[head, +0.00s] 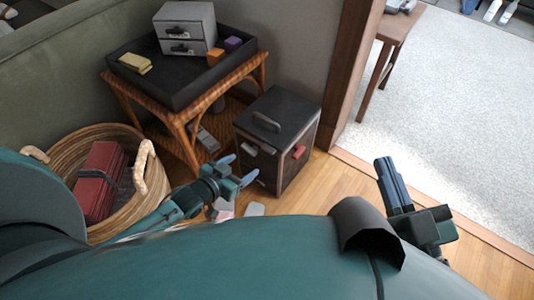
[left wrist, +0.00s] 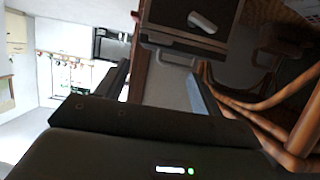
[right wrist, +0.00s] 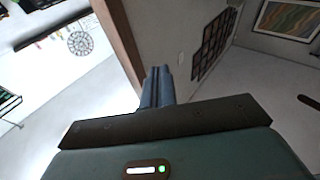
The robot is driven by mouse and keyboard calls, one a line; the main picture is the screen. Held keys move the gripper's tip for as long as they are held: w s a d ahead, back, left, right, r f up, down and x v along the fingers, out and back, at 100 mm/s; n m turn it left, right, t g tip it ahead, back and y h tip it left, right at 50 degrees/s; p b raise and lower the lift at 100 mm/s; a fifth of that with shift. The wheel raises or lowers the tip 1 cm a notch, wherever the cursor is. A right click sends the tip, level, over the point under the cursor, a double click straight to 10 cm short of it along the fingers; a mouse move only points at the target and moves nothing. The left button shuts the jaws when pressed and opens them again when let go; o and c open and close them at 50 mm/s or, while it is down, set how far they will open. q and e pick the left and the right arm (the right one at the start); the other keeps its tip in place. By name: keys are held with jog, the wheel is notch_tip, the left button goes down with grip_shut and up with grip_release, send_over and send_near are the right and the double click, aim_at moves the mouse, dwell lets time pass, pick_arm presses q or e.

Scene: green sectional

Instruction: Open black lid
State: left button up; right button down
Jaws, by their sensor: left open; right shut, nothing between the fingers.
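The black lid (head: 285,108) lies closed on top of a dark box (head: 265,168) on the floor, beside a wicker table. The lid has a grey bar handle (head: 266,122). The box front has a light handle and a red one. My left gripper (head: 239,170) is open and empty, low in front of the box's left side and apart from the lid handle. In the left wrist view, my open fingers (left wrist: 163,82) face the dark box (left wrist: 190,15), which shows a light handle. My right gripper (head: 384,160) is shut and empty, right of the box, beside the rug; its closed fingers also show in the right wrist view (right wrist: 158,72).
The wicker table (head: 185,125) holds a black tray (head: 195,92) with a small drawer unit (head: 186,28) and small blocks. A wicker basket (head: 75,140) with a red item stands left. A wooden post (head: 353,70) is close behind the box's right side. Wood floor (head: 325,192) is clear to the right.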

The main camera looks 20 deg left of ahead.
pick_arm(q)
jog(key=b, duration=0.3)
send_near(268, 149)
jog(key=w, duration=0.1)
jog(key=b+x, duration=0.1)
jog(key=x, duration=0.2)
jog(key=b+x, duration=0.1)
jog(key=x, duration=0.1)
jog(key=shift+w+d+f+b, duration=0.15)
jog(key=shift+d+f+b, duration=0.1)
jog(key=shift+f+b, duration=0.15)
jog(key=shift+w+d, duration=0.15)
jog(key=shift+w, duration=0.3)
pick_arm(e)
notch_tip(268, 149, up, 7)
jog(key=n+t+y, duration=0.1)
jog(key=n+y, duration=0.5)
jog(key=shift+w+d+n+t+y, duration=0.3)
jog(key=shift+w+d+t, duration=0.05)
jog(key=shift+t, duration=0.05)
pick_arm(q)
jog(key=shift+c, duration=0.6)
jog(key=c, duration=1.3)
pick_arm(e)
jog(key=shift+r, duration=0.1)
